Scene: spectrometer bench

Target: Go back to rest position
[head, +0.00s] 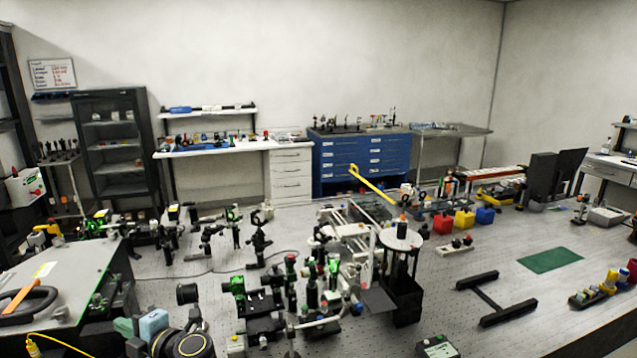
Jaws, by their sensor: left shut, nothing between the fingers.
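My left gripper (145,326) shows low in the picture, left of centre, near the front edge of the view. It is shut and holds nothing. My dark left wrist is close beside it, cut off by the bottom edge. My right gripper is not in view.
A grey box (60,282) with a black loop stands at left. Green-lit optical mounts (262,300) crowd the centre front. A black stand (402,295) with a round top is right of them. Bare bench surrounds the green mat (550,260).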

